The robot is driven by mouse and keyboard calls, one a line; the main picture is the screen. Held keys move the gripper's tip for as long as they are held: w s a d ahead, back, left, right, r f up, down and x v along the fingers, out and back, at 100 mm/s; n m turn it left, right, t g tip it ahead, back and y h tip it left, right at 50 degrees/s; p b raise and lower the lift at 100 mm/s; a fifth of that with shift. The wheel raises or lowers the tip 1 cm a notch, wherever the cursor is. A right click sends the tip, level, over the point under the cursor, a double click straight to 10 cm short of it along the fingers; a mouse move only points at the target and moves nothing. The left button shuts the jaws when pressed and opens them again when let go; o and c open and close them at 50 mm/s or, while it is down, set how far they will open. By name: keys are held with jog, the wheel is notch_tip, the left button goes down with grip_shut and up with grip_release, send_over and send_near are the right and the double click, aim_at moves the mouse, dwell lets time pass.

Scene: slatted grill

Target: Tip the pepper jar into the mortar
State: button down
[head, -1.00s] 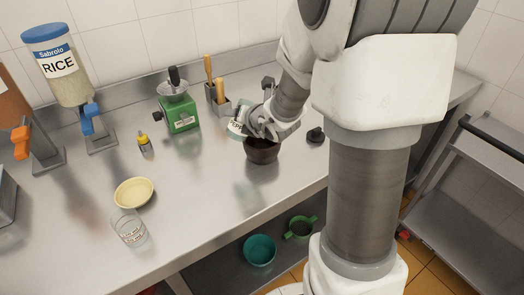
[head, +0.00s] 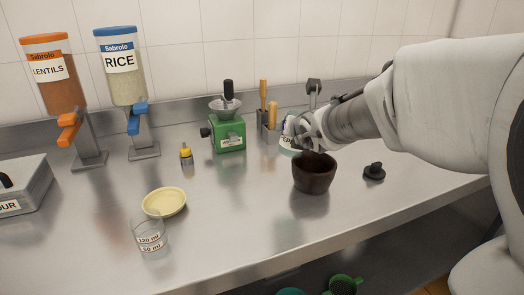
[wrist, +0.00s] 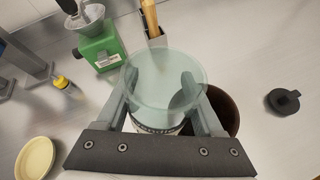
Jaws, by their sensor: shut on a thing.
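The pepper jar (head: 288,143) is clear glass with a white label, partly readable in the head view. My gripper (head: 301,136) is shut on it and holds it tilted at the mortar's rim. In the wrist view the jar (wrist: 165,75) sits between the two fingers of my gripper (wrist: 162,98), and its visible upper part looks clear and empty. The mortar (head: 313,182) is a dark brown bowl standing upright on the counter, just below the jar. In the wrist view the mortar (wrist: 225,108) is partly hidden behind the right finger. I cannot tell whether pepper is falling.
A black lid-like piece (head: 374,172) lies right of the mortar. A green grinder (head: 228,134) and a utensil holder (head: 267,130) stand behind. A yellow dish (head: 164,202), a measuring glass (head: 151,234) and a small bottle (head: 186,154) are left.

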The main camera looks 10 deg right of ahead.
jog(key=shift+n+h+b, duration=0.4)
jog(key=shift+b, duration=2.45)
jog(key=shift+r+b, duration=0.4)
jog(key=shift+s, duration=0.2)
